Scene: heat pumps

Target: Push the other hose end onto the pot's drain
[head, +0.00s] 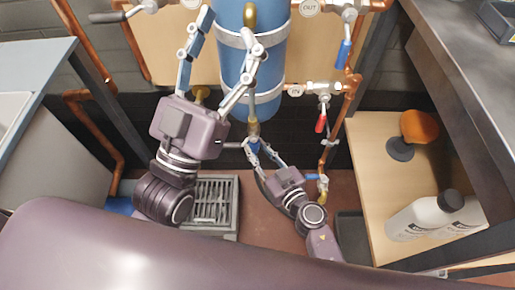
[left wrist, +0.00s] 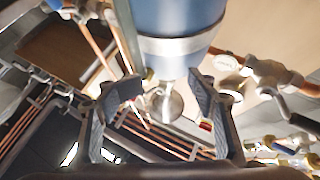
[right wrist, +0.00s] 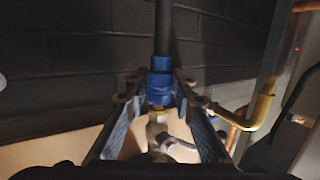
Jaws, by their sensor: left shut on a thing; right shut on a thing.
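The blue pot (head: 272,70) with steel bands hangs upright at top centre in the head view. Its brass drain (head: 253,128) points down below it, and a small lever valve shows on it. My left gripper (head: 236,28) is shut on the pot, its fingers spread wide; the left wrist view shows the pot (left wrist: 180,18) between and beyond them. My right gripper (head: 260,150) is shut on the blue hose end (right wrist: 160,85) of a black hose (right wrist: 163,28). The hose end lines up with the brass drain (right wrist: 158,122) and appears to touch it; how far on is unclear.
A red-handled valve (head: 321,121) and copper pipes (head: 347,100) stand right of the pot. A floor grate (head: 212,205) lies below left. A wooden shelf (head: 375,185) at right holds white bottles (head: 420,218) and an orange-topped object (head: 418,127).

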